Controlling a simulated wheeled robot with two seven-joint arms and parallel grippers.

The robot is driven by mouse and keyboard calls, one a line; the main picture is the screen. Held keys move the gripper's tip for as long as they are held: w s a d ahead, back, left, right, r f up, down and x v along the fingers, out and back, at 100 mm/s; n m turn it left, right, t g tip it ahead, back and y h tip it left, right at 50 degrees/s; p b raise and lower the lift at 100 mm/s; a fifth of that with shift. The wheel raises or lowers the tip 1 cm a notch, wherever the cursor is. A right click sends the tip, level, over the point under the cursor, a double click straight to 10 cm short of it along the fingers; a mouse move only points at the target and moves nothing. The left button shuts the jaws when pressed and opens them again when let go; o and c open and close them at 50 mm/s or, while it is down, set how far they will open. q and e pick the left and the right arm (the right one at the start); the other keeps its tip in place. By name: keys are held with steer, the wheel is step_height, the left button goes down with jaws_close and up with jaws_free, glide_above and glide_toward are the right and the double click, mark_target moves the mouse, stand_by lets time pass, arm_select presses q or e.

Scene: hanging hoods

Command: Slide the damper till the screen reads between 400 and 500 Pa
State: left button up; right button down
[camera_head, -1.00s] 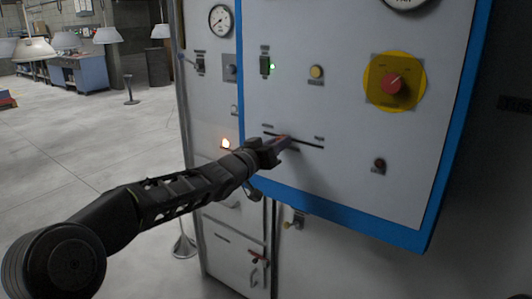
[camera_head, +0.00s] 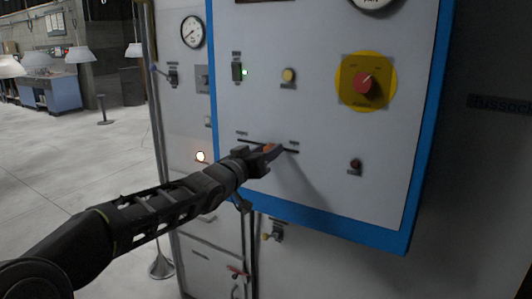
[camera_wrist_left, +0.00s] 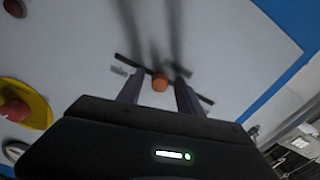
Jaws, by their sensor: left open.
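The damper is an orange knob (camera_wrist_left: 160,82) on a dark slot (camera_head: 291,151) in the white front of the blue-edged panel. In the head view the gripper hides most of the knob. No screen with a readable Pa value shows. A round gauge (camera_head: 373,4) is cut off at the top edge. My right gripper is not in view.
A red knob on a yellow plate (camera_head: 364,82), a yellow button (camera_head: 288,75), a green-lit switch (camera_head: 238,72) and a dark knob (camera_head: 355,164) sit on the same panel. A small gauge (camera_head: 191,31) and a glowing lamp (camera_head: 200,157) are at left. Open floor lies left.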

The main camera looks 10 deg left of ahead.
arm_select(q)
steer(key=shift+s+a, duration=0.1)
steer(key=v, duration=0.7)
steer(key=shift+s, duration=0.3)
